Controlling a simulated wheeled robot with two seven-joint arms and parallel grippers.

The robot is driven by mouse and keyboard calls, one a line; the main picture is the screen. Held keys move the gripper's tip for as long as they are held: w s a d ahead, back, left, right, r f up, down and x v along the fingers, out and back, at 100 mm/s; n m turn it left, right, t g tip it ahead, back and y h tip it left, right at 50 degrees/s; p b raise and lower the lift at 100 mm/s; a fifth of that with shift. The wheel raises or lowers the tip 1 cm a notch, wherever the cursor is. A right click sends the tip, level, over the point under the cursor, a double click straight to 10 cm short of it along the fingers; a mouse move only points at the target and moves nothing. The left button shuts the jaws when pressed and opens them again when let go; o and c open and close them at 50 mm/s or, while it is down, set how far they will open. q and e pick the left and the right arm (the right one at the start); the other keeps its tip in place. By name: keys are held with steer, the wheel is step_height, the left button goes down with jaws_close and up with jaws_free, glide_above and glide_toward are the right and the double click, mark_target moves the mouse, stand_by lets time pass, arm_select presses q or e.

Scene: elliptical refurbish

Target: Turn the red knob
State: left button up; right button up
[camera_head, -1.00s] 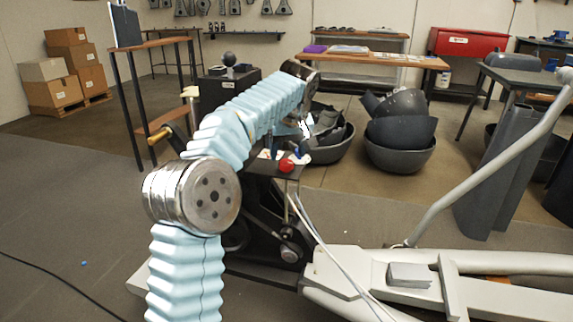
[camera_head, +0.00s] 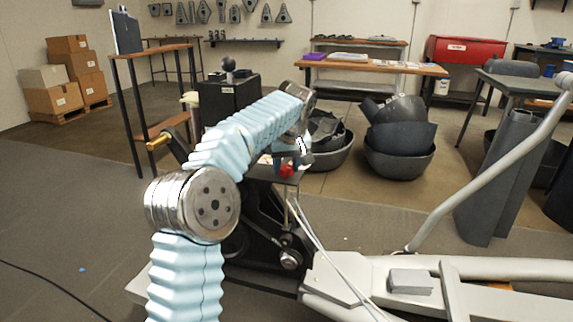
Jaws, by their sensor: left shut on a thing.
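The red knob (camera_head: 286,171) is on the dark top plate of the black machine unit (camera_head: 262,222), near the middle of the head view. My left arm, in a pale blue ribbed sleeve, reaches to it from the left. My left gripper (camera_head: 288,160) is over the knob and shut on it. The gripper and wrist hide the upper part of the knob, so its turn angle cannot be told. My right gripper is out of view.
A grey frame with a long curved handle (camera_head: 490,172) extends right from the machine. White cables (camera_head: 311,232) hang below the plate. Dark bowls (camera_head: 399,164) stand behind on the floor. A narrow wooden-topped table (camera_head: 150,50) is at the back left.

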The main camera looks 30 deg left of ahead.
arm_select(q)
steer(key=m+p, duration=0.1)
steer(key=m, duration=0.1)
steer(key=m+h+p, duration=0.1)
steer(key=shift+s+a+r+m+t+p, duration=0.1)
steer(key=shift+a+r+m+t+p, duration=0.1)
steer(key=shift+m+t+p, duration=0.15)
steer(key=m+h+p, duration=0.1)
steer(key=m+p, duration=0.1)
steer(key=m, duration=0.1)
steer(key=shift+m+t+p, duration=0.25)
steer(key=shift+t+p, duration=0.05)
steer(key=shift+t, duration=0.05)
steer(key=shift+a+f+m+h+p, duration=0.1)
steer(key=shift+m+h+p, duration=0.7)
steer(key=shift+m+p, duration=0.6)
steer(key=shift+m, duration=0.3)
steer(key=o, duration=1)
steer(key=shift+f, duration=0.1)
